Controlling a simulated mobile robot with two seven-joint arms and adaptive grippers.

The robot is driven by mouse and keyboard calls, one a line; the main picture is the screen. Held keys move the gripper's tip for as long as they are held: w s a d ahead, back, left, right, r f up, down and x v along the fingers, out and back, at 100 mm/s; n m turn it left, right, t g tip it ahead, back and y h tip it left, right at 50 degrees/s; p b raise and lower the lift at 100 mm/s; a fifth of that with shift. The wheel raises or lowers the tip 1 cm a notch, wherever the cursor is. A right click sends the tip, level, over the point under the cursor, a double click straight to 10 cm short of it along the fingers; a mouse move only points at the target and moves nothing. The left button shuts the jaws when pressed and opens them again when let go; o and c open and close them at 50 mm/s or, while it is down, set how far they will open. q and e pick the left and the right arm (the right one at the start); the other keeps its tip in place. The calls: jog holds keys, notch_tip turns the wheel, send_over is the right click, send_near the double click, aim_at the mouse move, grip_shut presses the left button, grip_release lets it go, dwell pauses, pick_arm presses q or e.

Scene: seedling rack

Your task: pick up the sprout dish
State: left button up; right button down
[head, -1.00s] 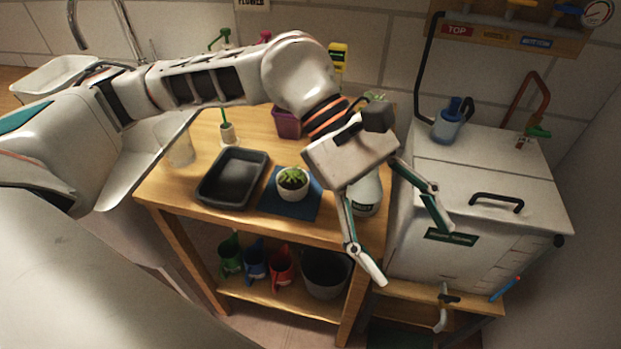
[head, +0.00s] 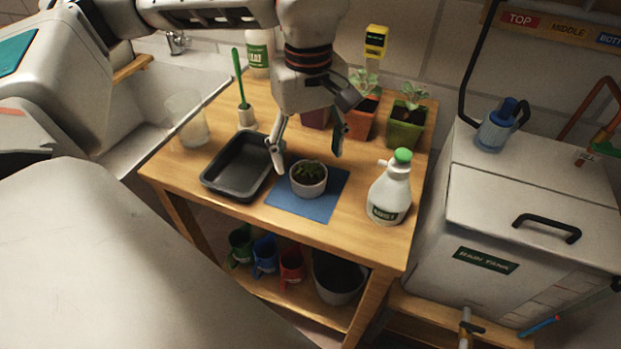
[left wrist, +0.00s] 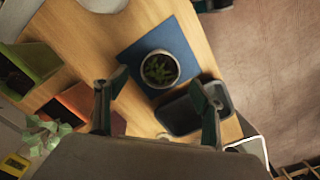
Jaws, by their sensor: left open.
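The sprout dish (head: 309,186), a small round whitish pot with a green plant, stands upright on a blue mat (head: 322,208) on the wooden table. In the left wrist view the dish (left wrist: 158,84) shows from above, between and beyond the fingertips. My left gripper (head: 309,162) is open and empty, pointing down. Its fingers are spread just behind and above the dish, one to each side, apparently not touching it. My right gripper is not in view.
A black tray (head: 213,185) lies left of the mat, close to one finger. A white spray bottle (head: 390,198) with a green cap stands to the right. Potted seedlings, including a green pot (head: 405,134), stand behind. The table's front edge is near the mat.

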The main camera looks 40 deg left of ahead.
aim_at(309, 173)
pick_arm(q)
notch_tip(309, 173, down, 5)
jog(key=shift+f+b, duration=0.1)
jog(key=shift+b, duration=0.35)
jog(key=shift+f, duration=0.25)
jog(key=shift+c, duration=1.4)
jog(key=c, duration=1.1)
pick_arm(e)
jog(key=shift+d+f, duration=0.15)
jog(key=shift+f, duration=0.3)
pick_arm(q)
jog(key=shift+r, duration=0.15)
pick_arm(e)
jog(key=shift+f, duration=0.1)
